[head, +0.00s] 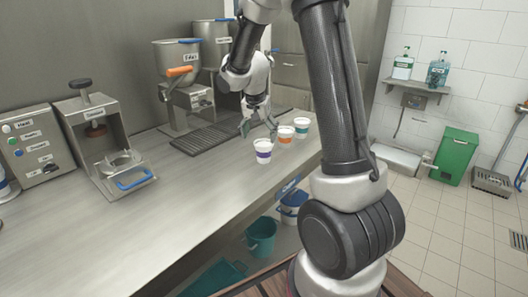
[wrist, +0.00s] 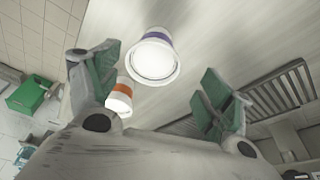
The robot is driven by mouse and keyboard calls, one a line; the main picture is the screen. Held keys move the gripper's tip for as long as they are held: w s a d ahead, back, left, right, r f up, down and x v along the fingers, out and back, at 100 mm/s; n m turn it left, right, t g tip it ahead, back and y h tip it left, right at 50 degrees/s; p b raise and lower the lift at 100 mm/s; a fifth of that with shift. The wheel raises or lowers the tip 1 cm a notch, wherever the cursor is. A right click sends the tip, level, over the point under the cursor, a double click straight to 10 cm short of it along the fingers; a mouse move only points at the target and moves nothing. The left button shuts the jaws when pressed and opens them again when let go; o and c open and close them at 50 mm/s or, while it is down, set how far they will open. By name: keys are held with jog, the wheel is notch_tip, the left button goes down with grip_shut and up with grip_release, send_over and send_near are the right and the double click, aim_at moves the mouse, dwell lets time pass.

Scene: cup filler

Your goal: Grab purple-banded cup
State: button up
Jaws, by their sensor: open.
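The purple-banded cup (head: 263,151) is white and stands upright on the steel counter (head: 200,185), nearest of the cups. My gripper (head: 258,124) is above the counter, just behind and left of the cups in the head view, with its jaws apart. In the wrist view, the purple-banded cup (wrist: 153,58) lies ahead, between and beyond the two green fingertips of my gripper (wrist: 155,88). Nothing is held. An orange-banded cup (head: 286,134) stands behind it and also shows in the wrist view (wrist: 120,98), near the left finger. A teal-banded cup (head: 301,127) stands farther back.
A dark drip grate (head: 205,138) lies left of the cups, under a dispenser (head: 180,80) with an orange handle. A press machine (head: 105,145) and control box (head: 38,148) stand farther left. The front counter is clear. Buckets (head: 261,237) sit below.

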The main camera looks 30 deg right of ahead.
aim_at(263, 143)
jog(key=x, duration=0.7)
jog(key=shift+s+d+f, duration=0.1)
jog(key=shift+s+d, duration=0.1)
jog(key=shift+d, duration=0.2)
jog(key=c, duration=1)
